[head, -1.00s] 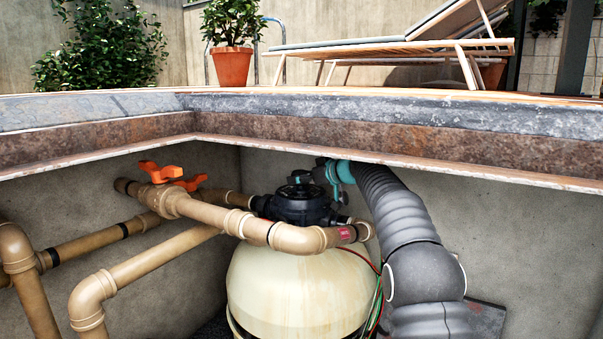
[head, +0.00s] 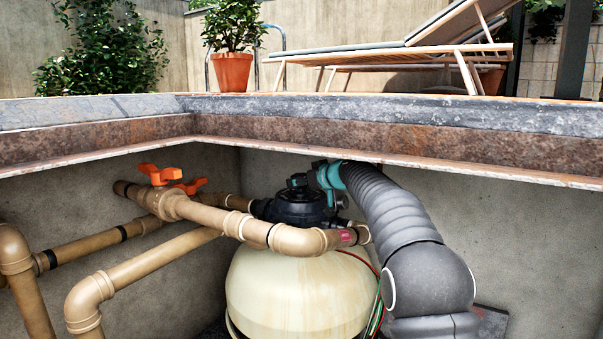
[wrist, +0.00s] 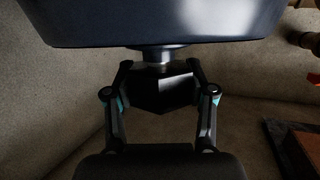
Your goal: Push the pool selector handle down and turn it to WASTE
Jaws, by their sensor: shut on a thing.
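The pool selector valve (head: 302,208) is a black, ribbed body on top of the cream filter tank (head: 285,295). Its dark handle (head: 298,181) shows small on top, to the left of my gripper (head: 317,168). In the head view my gripper is at the upper right of the valve, just under the pit's rim. In the wrist view my gripper (wrist: 160,78) has a finger on each side of a dark block, which looks like the handle (wrist: 165,92), and is shut on it. The handle's exact angle and the WASTE label cannot be made out.
Tan pipes (head: 205,215) with orange valve levers (head: 160,174) run left of the tank. The rusty-edged pit rim (head: 380,145) passes close above my arm. Thin coloured wires (head: 378,310) hang right of the tank. Bare wall (head: 530,245) leaves room at right.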

